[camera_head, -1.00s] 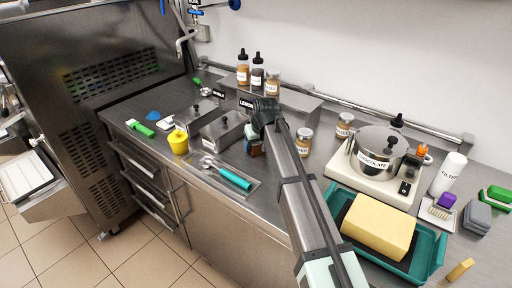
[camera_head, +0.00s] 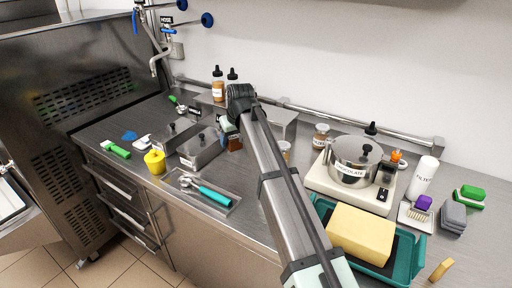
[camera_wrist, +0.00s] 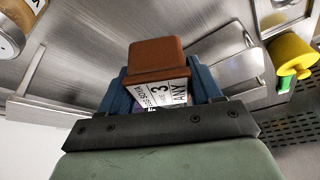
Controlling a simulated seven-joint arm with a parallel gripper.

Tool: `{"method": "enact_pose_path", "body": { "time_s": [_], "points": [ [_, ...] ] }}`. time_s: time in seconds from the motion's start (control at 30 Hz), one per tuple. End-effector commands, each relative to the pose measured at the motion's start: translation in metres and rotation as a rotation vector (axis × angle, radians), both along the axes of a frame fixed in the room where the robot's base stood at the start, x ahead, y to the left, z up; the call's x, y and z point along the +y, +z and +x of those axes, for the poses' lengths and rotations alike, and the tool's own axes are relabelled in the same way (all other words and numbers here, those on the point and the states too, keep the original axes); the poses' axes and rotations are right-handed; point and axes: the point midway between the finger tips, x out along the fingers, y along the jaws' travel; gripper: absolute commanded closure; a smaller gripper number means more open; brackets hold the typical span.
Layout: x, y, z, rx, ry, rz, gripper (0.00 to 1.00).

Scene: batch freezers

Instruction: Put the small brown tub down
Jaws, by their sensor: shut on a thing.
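The small brown tub (camera_wrist: 158,60) is held between the blue fingers of my gripper (camera_wrist: 160,88) in the wrist view. It has a white label with dark print, partly hidden by the gripper. In the head view the brown tub (camera_head: 235,143) shows as a small brown patch just behind and left of my arm, by the steel bins. My gripper (camera_head: 230,134) is mostly hidden by the arm there. The steel counter (camera_head: 245,180) lies below. I cannot tell whether the tub touches it.
Lidded steel bins (camera_head: 200,152) stand left of the tub. A tray holds a teal-handled scoop (camera_head: 212,195) in front. Jars (camera_head: 284,151), a pot (camera_head: 354,160) and a teal tray with a yellow block (camera_head: 360,236) are to the right.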

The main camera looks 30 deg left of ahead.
Motion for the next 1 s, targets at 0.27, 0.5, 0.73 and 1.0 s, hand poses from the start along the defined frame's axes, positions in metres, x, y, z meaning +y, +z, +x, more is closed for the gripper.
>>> {"method": "enact_pose_path", "body": {
  "time_s": [0.27,0.5,0.73,1.0],
  "points": [
    [0.0,0.012,0.0,-0.001,0.0,0.002,0.69],
    [0.002,0.052,0.001,-0.003,0.0,0.003,0.69],
    [0.001,0.103,0.001,-0.003,0.0,0.003,0.69],
    [-0.019,0.122,0.024,0.0,-0.027,0.0,0.69]
  ]
}}
